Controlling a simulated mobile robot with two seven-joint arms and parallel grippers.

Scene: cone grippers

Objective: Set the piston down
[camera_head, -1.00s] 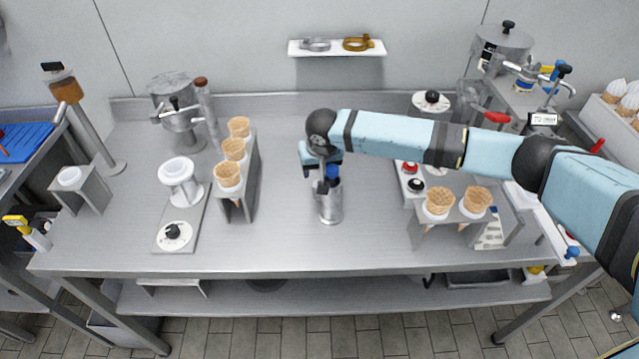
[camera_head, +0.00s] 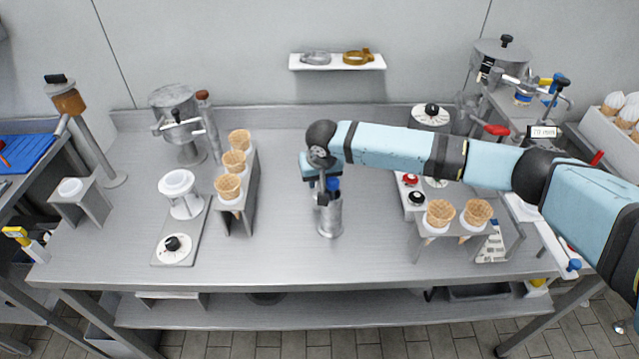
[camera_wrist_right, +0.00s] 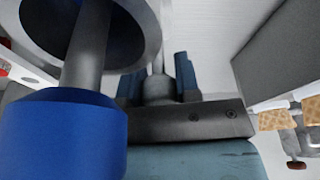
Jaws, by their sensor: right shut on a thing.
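The piston has a blue knob (camera_head: 333,184) on a grey rod. It stands upright at a steel cylinder (camera_head: 330,216) near the middle of the table. In the right wrist view the blue knob (camera_wrist_right: 62,135) is close at the lower left, and its rod runs to the cylinder's round rim (camera_wrist_right: 145,25). My right gripper (camera_head: 322,186) points down beside the knob. In the wrist view its dark blue fingers (camera_wrist_right: 159,85) close on a grey part, which I take as the piston's; its join is hidden. Whether the cylinder's base touches the table is unclear. My left gripper is out of view.
A cone stand (camera_head: 240,205) is to the left, another (camera_head: 457,238) to the right. A white dispenser (camera_head: 182,195) stands farther left. A control box (camera_head: 413,192) is right of the cylinder. The steel table (camera_head: 290,255) is clear around it. A wall shelf (camera_head: 337,62) is behind.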

